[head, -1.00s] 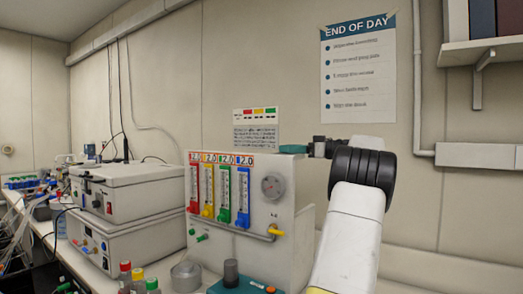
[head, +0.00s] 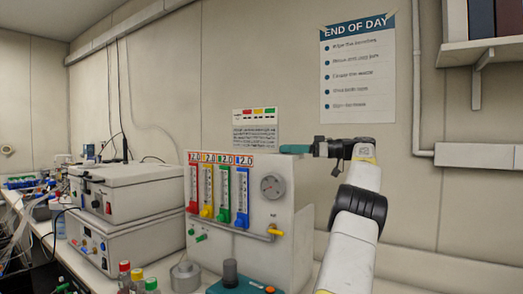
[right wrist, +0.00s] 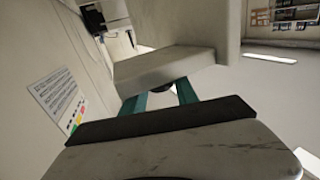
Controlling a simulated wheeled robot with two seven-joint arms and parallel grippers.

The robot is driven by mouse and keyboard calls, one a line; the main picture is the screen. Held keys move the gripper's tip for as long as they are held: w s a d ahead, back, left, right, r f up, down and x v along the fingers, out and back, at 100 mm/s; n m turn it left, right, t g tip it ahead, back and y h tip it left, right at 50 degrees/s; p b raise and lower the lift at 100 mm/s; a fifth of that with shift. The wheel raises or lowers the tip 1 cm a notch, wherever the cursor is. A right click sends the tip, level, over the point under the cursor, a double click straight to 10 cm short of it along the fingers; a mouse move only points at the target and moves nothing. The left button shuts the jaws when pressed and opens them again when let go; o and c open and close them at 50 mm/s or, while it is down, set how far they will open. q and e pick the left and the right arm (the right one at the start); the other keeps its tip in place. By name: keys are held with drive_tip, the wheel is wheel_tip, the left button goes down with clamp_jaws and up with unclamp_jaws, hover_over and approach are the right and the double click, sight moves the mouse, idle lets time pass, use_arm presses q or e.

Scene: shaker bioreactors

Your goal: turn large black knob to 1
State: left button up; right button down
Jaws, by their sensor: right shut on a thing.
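My right gripper (head: 297,149) is at the panel's top right edge, reaching in from the right with teal fingers. In the right wrist view, the two teal fingers (right wrist: 161,97) reach the edge of a white block (right wrist: 165,65). A small dark rounded part (right wrist: 178,88) shows between them, mostly hidden; I cannot tell for certain that it is the large black knob. A dark upright cylinder (head: 230,272) stands on a teal base below the panel. My left gripper is out of view.
White stacked instrument boxes (head: 125,190) stand left of the panel. Colour-capped bottles (head: 137,280) and a grey round piece (head: 185,277) are on the bench in front. The wall behind has a poster (head: 357,70) and a shelf (head: 480,50) at upper right.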

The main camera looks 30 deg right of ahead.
idle(0.4)
drive_tip(key=c, duration=0.9)
unclamp_jaws()
drive_tip(key=shift+c, duration=0.2)
drive_tip(key=shift+s+a+r+m+t+h, duration=0.1)
drive_tip(key=shift+m+t+h, duration=0.5)
